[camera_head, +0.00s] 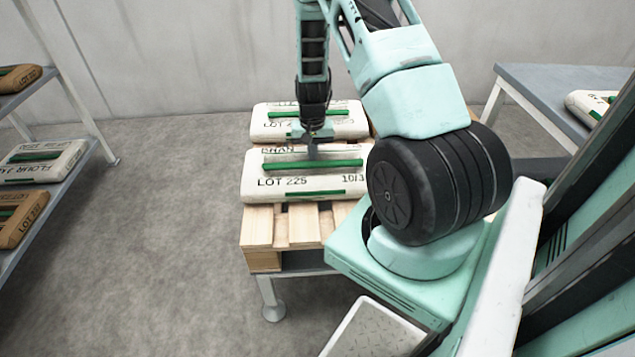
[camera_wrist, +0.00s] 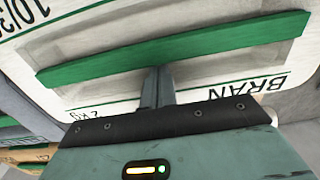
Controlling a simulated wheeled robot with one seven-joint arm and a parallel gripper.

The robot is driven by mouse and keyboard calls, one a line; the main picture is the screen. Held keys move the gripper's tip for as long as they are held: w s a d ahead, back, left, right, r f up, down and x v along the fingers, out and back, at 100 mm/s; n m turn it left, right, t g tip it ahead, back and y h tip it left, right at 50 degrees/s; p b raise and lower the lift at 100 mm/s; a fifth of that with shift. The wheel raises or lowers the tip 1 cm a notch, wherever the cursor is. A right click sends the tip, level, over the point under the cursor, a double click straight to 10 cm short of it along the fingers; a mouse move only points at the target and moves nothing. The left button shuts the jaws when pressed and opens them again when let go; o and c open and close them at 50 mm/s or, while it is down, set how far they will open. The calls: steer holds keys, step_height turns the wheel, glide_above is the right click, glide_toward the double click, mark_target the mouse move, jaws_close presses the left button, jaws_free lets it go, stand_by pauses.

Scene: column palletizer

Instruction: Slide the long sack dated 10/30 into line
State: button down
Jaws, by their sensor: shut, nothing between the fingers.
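A long white sack (camera_head: 300,190) lies flat on the wooden pallet, its long side running left to right in the head view. It has a green strap, the words BRAN and LOT 225, and a date starting 10/3; my arm covers the date's end. The sack's top fills much of the wrist view (camera_wrist: 215,65), with BRAN and part of the date showing. My gripper (camera_head: 312,154) is shut and empty, pointing down over the sack's middle. Its closed fingers (camera_wrist: 158,85) meet the strap's near edge in the wrist view; I cannot tell whether they press on it.
A second white sack (camera_head: 345,120) lies behind the first on the pallet (camera_head: 262,225). Shelves with several sacks (camera_head: 40,160) stand at the left. A grey table (camera_head: 545,85) with a sack (camera_head: 590,103) stands at the right. The floor left of the pallet is clear.

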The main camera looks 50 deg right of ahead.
steer(key=shift+d, duration=0.1)
stand_by(0.3)
steer(key=shift+w+d, duration=1.15)
steer(key=shift+d, duration=0.2)
steer(key=shift+w+d, duration=0.6)
steer(key=shift+d, duration=0.05)
steer(key=shift+s+a+p, duration=0.15)
steer(key=shift+s+p, duration=0.05)
steer(key=shift+p, duration=0.15)
steer(key=shift+s+a+r, duration=0.1)
steer(key=shift+a, duration=0.1)
steer(key=shift+r+p, duration=3.25)
steer(key=shift+r, duration=0.7)
